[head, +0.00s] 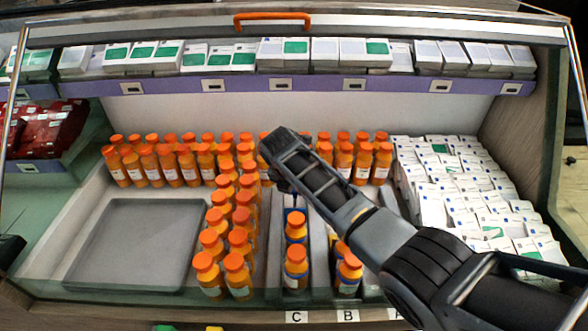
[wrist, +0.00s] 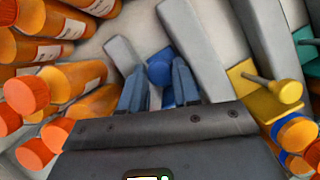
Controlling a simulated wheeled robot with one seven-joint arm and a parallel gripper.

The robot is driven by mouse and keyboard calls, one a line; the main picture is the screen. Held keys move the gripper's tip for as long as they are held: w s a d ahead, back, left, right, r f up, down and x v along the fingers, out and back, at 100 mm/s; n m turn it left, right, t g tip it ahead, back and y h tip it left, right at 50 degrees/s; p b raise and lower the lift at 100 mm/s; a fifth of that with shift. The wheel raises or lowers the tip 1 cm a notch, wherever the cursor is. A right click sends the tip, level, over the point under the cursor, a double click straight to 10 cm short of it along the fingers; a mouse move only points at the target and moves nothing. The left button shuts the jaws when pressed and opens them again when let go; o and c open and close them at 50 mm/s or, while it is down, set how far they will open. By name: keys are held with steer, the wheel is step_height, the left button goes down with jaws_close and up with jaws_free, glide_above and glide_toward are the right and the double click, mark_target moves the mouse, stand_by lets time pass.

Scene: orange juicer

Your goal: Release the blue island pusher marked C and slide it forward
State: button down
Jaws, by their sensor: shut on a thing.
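The blue pusher (wrist: 159,72) shows in the wrist view as a round blue knob with a blue part below it. It sits between the two fingers of my gripper (wrist: 157,74), which are shut on it. In the head view my gripper (head: 286,188) reaches down at the back of the lane with the C label (head: 296,317). The pusher is mostly hidden there by my gripper and the bottles. Orange-capped bottles (head: 296,266) stand in the front of lane C.
A yellow pusher (wrist: 278,98) is in the neighbouring lane in the wrist view. Grey dividers (wrist: 195,50) flank the blue pusher. Bottle rows (head: 240,245) stand left of lane C, beside an empty grey tray (head: 140,245). White boxes (head: 460,190) fill the right side.

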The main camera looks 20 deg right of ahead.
mark_target(297, 208)
steer(key=s+p, duration=0.2)
steer(key=s+a+p, duration=0.1)
steer(key=s+p, duration=0.2)
steer(key=shift+s+a+p, duration=0.3)
steer(key=shift+s+a, duration=0.05)
steer(key=c, duration=0.8)
jaws_free()
steer(key=shift+p+v, duration=0.3)
steer(key=shift+v, duration=3.6)
